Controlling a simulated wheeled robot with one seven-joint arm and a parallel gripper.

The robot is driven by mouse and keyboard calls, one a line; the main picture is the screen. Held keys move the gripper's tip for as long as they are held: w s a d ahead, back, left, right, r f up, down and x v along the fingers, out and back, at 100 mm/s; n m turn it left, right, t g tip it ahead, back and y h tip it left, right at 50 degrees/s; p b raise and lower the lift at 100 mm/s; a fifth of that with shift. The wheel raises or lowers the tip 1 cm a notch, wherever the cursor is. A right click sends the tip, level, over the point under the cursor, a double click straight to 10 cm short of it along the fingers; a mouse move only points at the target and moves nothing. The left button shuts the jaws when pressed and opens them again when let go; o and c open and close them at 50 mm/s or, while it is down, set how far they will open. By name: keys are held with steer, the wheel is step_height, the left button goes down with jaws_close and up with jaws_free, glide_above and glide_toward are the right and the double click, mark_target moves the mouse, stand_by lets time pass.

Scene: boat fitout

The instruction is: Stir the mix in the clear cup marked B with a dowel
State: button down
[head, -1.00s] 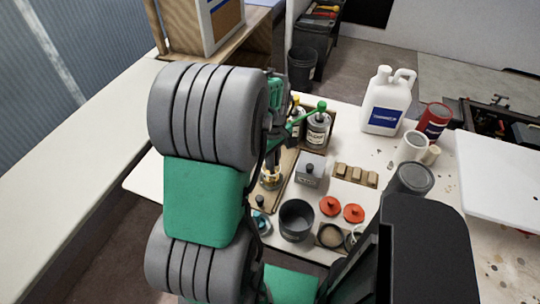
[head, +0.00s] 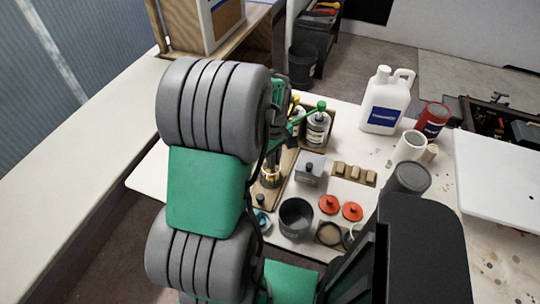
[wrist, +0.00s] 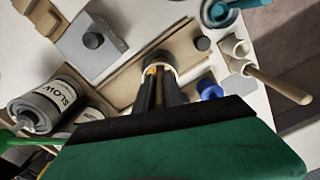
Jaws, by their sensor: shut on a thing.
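My gripper (wrist: 157,95) points down over a small cup (wrist: 158,62) on a long tan board (wrist: 125,92). In the head view, my gripper (head: 271,166) is partly hidden behind my arm, above the same cup (head: 270,181). Its fingers are close together, their tips at or inside the cup's rim. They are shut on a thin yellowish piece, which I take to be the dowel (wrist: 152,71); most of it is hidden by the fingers. The cup's rim looks pale. Its marking, the mix and the dowel's lower end cannot be made out.
A can marked SLOW (wrist: 52,100) stands left of the board in the wrist view. A grey box with a black knob (head: 309,168), dark pot (head: 296,220), red lids (head: 340,207) and white jug (head: 386,102) stand nearby. A wooden-handled tool (wrist: 278,86) lies right.

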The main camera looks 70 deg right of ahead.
steer(key=shift+w+d, duration=0.45)
steer(key=shift+w, duration=0.1)
step_height(320, 180, up, 8)
steer(key=p, duration=0.5)
steer(key=shift+p, duration=0.35)
steer(key=shift+f, duration=0.1)
step_height(320, 180, up, 4)
steer(key=p, duration=0.2)
steer(key=shift+p, duration=0.4)
steer(key=shift+w, duration=0.1)
